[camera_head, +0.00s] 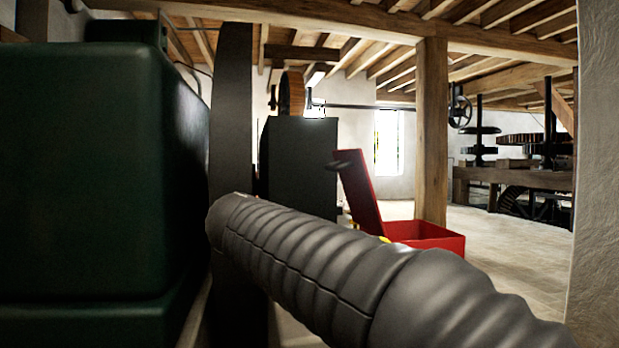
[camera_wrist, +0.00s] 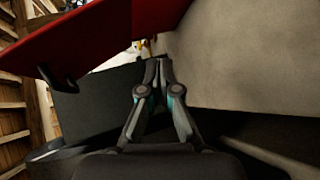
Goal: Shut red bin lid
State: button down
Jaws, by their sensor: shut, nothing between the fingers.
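The red bin (camera_head: 432,232) stands on the floor at the middle right of the head view. Its red lid (camera_head: 360,195) stands raised, tilted a little back to the left, with a dark handle (camera_head: 347,162) near its upper edge. In the wrist view, which is turned sideways, the lid (camera_wrist: 80,38) crosses the upper left with the handle (camera_wrist: 58,82) below it. Part of the bin (camera_wrist: 157,14) shows at the top. My gripper (camera_wrist: 158,64) is shut and empty, apart from the lid. It is not visible in the head view.
A large dark green machine (camera_head: 95,170) fills the left of the head view. A dark cabinet (camera_head: 300,165) stands behind my arm, left of the lid. A wooden post (camera_head: 431,130) rises behind the bin. A pale wall (camera_head: 600,180) bounds the right. Floor (camera_head: 510,265) right of the bin is clear.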

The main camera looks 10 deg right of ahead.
jog(key=w+a+r+n+t+h, duration=0.1)
jog(key=w+a+r+t+h, duration=0.4)
jog(key=a+r, duration=0.6)
jog(key=g+y, duration=0.1)
jog(key=g, duration=0.1)
send_near(327, 168)
jog(key=x, duration=0.5)
jog(key=shift+w+a, duration=0.25)
jog(key=shift+w, duration=0.15)
jog(key=shift+d, duration=0.7)
jog(key=shift+r, duration=0.1)
